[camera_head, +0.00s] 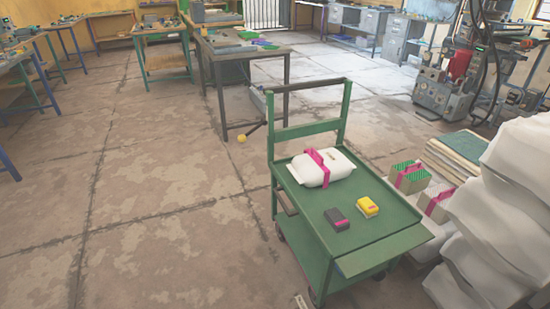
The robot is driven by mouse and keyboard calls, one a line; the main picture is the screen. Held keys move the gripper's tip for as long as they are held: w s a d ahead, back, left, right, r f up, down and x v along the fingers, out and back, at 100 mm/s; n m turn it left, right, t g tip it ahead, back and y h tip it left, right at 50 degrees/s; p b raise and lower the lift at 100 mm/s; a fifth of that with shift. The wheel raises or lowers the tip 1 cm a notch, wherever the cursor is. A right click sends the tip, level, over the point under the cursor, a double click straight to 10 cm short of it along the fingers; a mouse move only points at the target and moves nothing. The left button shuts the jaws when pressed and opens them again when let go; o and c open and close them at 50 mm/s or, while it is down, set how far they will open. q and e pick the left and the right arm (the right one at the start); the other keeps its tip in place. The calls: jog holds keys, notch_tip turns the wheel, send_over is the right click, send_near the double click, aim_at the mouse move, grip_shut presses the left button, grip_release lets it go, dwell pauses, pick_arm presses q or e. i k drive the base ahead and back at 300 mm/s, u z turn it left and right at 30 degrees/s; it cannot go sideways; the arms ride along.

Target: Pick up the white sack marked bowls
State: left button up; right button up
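A white sack (340,172) with a pink strap or handle across it lies on the top tray of a green cart (370,243). It lies toward the end with the tall push handle. No lettering on it is readable, so I cannot tell whether it is marked bowls. Neither of my grippers is in view.
A dark box (337,219) and a yellow box (367,207) lie on the cart near the sack. Large white sacks (505,205) are piled at the right, beside pink-strapped packages (410,177). A dark table (245,55) stands behind. The floor (150,220) left of the cart is clear.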

aim_at(313, 168)
jog(key=u, duration=0.6)
jog(key=i, duration=0.65)
jog(key=u, duration=0.2)
